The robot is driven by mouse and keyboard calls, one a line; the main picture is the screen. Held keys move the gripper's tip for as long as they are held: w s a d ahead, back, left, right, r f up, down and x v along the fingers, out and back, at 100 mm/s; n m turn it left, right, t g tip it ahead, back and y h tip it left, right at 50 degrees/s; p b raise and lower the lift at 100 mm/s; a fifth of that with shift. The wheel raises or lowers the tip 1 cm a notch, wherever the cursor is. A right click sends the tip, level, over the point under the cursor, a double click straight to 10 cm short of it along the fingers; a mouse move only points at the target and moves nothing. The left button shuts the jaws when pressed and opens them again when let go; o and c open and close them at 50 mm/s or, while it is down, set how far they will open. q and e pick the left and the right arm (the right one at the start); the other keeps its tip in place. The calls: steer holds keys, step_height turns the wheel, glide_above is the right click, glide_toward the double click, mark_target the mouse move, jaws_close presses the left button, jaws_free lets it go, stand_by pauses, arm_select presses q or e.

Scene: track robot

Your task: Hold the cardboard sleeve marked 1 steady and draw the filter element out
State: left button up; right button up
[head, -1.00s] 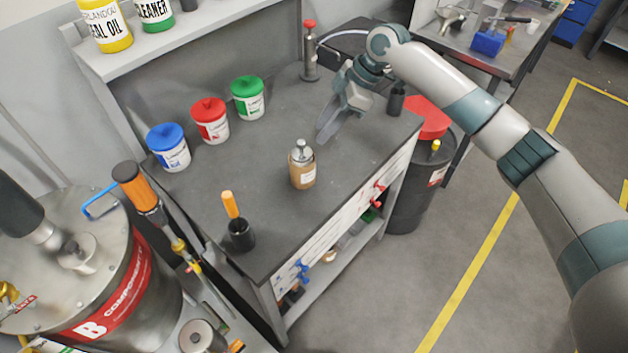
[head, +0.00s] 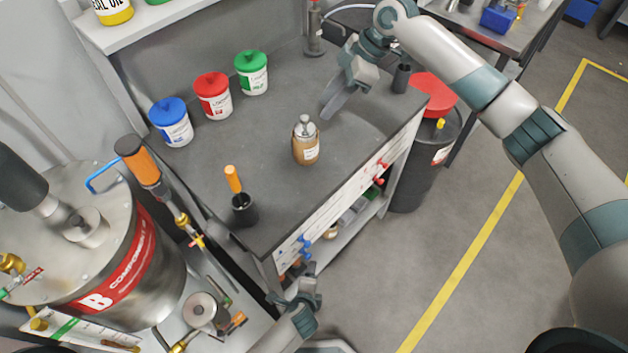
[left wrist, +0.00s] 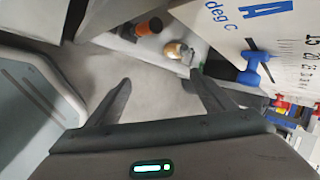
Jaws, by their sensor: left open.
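A brown cardboard sleeve (head: 306,150) stands upright on the grey workbench (head: 225,165) in the head view. The marking on its pale label is too small to read. The metallic top of the filter element (head: 306,127) shows above the sleeve's mouth; the rest is hidden inside. My right gripper (head: 331,108) hangs over the bench behind and right of the sleeve, apart from it. Its fingers overlap in view, so their gap cannot be judged. My left gripper (head: 309,281) is low in front of the bench edge. In the left wrist view its fingers (left wrist: 160,95) are spread and empty.
Blue-lidded (head: 171,122), red-lidded (head: 212,96) and green-lidded (head: 252,73) tubs line the bench's back. A black cup (head: 244,210) with an orange-handled tool stands front left. A steel vessel (head: 150,265) stands left. A panel with blue and red knobs (head: 340,210) covers the bench front.

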arm_select(q)
steer(key=w+d+r+m+t, duration=0.3)
steer(key=w+d+r+m, duration=0.1)
steer(key=r, duration=0.8)
steer(key=w+d+r+m+t, duration=0.3)
steer(key=r, duration=0.8)
steer(key=w+d+r+m+t, duration=0.3)
steer(key=w+d+r+m, duration=0.1)
steer(key=r, duration=0.8)
steer(key=m+t+y, duration=0.1)
steer(key=m+y, duration=0.2)
glide_toward(303, 129)
steer(key=s+f, duration=0.1)
steer(key=s+d+f, duration=0.1)
steer(key=f, duration=0.1)
steer(key=s+f, duration=0.1)
steer(key=f, duration=0.1)
steer(key=shift+d, duration=0.3)
steer(key=shift+w+a+y, duration=0.1)
steer(key=shift+a+y, duration=0.1)
steer(key=shift+y, duration=0.2)
steer(key=shift+w, duration=0.1)
steer(key=w, duration=0.5)
steer(key=w+a, duration=0.1)
steer(key=w, duration=0.5)
steer(key=w+a, duration=0.1)
steer(key=w, duration=0.5)
steer(key=shift+a, duration=0.1)
steer(key=shift+c, duration=0.5)
